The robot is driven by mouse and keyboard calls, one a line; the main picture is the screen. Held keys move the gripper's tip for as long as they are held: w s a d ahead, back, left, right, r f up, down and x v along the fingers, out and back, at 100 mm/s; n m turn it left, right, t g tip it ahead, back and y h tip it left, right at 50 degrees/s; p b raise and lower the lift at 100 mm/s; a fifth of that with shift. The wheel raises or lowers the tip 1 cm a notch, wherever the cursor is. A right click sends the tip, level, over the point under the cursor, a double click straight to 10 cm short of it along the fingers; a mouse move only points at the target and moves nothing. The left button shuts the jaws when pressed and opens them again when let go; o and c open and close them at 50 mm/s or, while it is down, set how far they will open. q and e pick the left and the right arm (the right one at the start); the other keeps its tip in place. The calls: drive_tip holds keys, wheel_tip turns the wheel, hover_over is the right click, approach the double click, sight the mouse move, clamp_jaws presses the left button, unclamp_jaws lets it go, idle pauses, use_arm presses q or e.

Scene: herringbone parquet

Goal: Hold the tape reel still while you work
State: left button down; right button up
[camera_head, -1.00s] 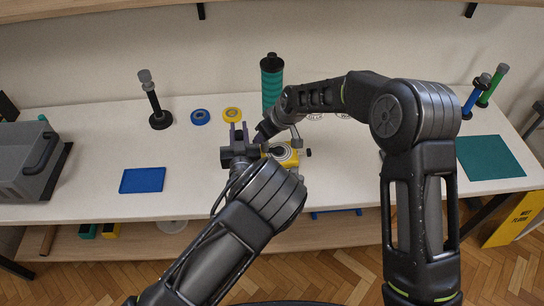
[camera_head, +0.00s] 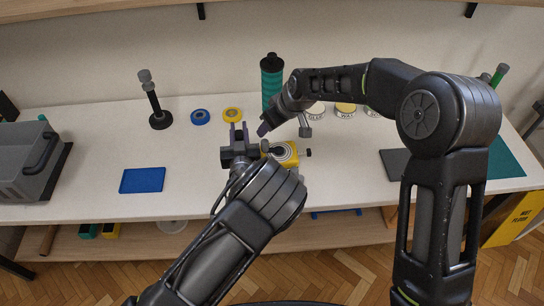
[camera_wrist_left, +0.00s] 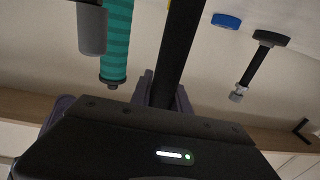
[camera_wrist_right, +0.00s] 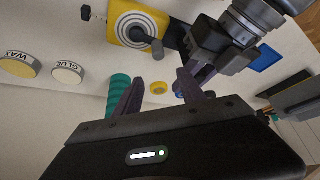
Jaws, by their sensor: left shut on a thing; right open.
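The tape reel (camera_head: 284,153) has a yellow body with a round disc of pale and dark rings and a crank. It stands on the white table, partly hidden by my left arm, and shows well in the right wrist view (camera_wrist_right: 128,27). My left gripper (camera_head: 239,134) is at its left side, shut on what looks like its black handle; a black bar (camera_wrist_left: 180,45) runs between the fingers in the left wrist view. My right gripper (camera_wrist_right: 160,90) is open and empty, above and behind the reel, apart from it.
A teal bottle (camera_head: 271,85) stands close behind my right gripper. Blue (camera_head: 200,117) and yellow (camera_head: 232,114) rings and a black stand (camera_head: 159,118) are further left. Labelled round lids (camera_head: 346,109) lie behind my right arm.

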drive_tip(key=v, duration=0.7)
drive_tip(key=shift+s+r, duration=0.15)
drive_tip(key=shift+r, duration=0.05)
drive_tip(key=shift+d, duration=0.1)
drive_tip(key=shift+c, duration=0.4)
drive_tip(key=w+a+f+n, duration=0.1)
drive_tip(key=f, duration=0.1)
drive_tip(key=w+a+f+n+g+y, duration=0.1)
drive_tip(key=w+f, duration=0.1)
drive_tip(key=f, duration=0.1)
drive_tip(key=w+a+f+n, duration=0.1)
drive_tip(key=w+f, duration=0.1)
drive_tip(key=f, duration=0.1)
drive_tip(key=shift+a+f+g, duration=0.1)
drive_tip(key=shift+a+g, duration=0.05)
drive_tip(key=shift+g, duration=0.25)
drive_tip(key=shift+a+r+n+y, duration=0.1)
drive_tip(key=shift+r+n+y, duration=0.2)
drive_tip(key=shift+n, duration=0.3)
drive_tip(key=shift+s, duration=0.1)
